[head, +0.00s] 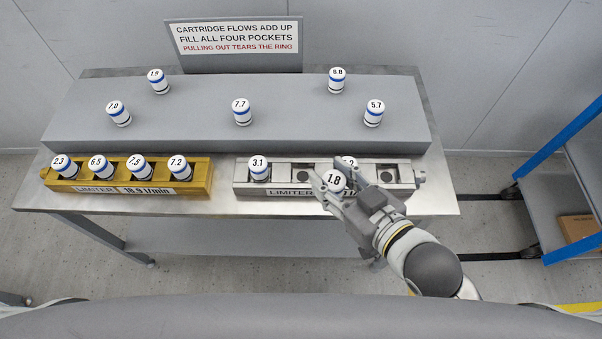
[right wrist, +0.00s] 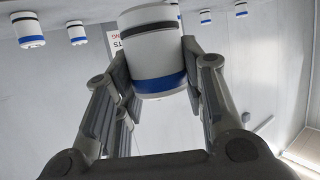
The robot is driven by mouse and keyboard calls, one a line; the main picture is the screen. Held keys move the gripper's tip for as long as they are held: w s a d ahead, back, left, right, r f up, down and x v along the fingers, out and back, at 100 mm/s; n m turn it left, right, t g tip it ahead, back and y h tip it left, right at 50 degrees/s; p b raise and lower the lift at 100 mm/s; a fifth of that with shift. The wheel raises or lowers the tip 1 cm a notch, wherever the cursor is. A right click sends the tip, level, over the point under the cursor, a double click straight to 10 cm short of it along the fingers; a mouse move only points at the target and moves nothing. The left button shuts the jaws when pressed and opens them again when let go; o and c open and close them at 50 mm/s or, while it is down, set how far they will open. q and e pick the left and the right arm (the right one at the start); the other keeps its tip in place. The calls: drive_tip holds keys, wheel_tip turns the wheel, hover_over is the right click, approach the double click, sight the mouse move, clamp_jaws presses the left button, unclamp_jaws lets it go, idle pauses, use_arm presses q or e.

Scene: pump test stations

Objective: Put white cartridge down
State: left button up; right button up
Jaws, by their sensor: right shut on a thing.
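My right gripper (head: 335,186) is shut on a white cartridge (head: 334,180) marked 1.8, held over the front of the silver limiter block (head: 240,182). In the right wrist view the held cartridge (right wrist: 155,55) shows a blue and a dark band between the fingers (right wrist: 155,75). A cartridge marked 3.1 (head: 259,168) sits in the block's leftmost pocket. The pocket to its right (head: 303,176) looks empty. Another cartridge (head: 349,162) stands behind the held one, its label partly hidden. The rightmost pocket (head: 388,176) looks empty. My left gripper is not in view.
A gold limiter block (head: 201,184) on the left holds several cartridges. Several more stand on the raised grey shelf (head: 180,115), including one marked 7.7 (head: 242,111). A sign (head: 236,38) stands behind. A blue-framed rack (head: 560,150) is at right.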

drive_tip(key=w+a+f, duration=0.1)
drive_tip(key=w+f, duration=0.1)
drive_tip(key=w, duration=0.1)
drive_tip(key=w+a+f, duration=0.2)
drive_tip(key=w+f, duration=0.1)
drive_tip(key=w, duration=0.1)
drive_tip(key=w+a+f, duration=0.2)
drive_tip(key=w+f, duration=0.1)
drive_tip(key=shift+w+a+f, duration=0.1)
drive_tip(key=shift+w+f, duration=0.15)
drive_tip(key=shift+w, duration=0.1)
drive_tip(key=shift+w+a+f, duration=0.15)
drive_tip(key=shift+w+f, duration=0.1)
drive_tip(key=shift+f, duration=1.7)
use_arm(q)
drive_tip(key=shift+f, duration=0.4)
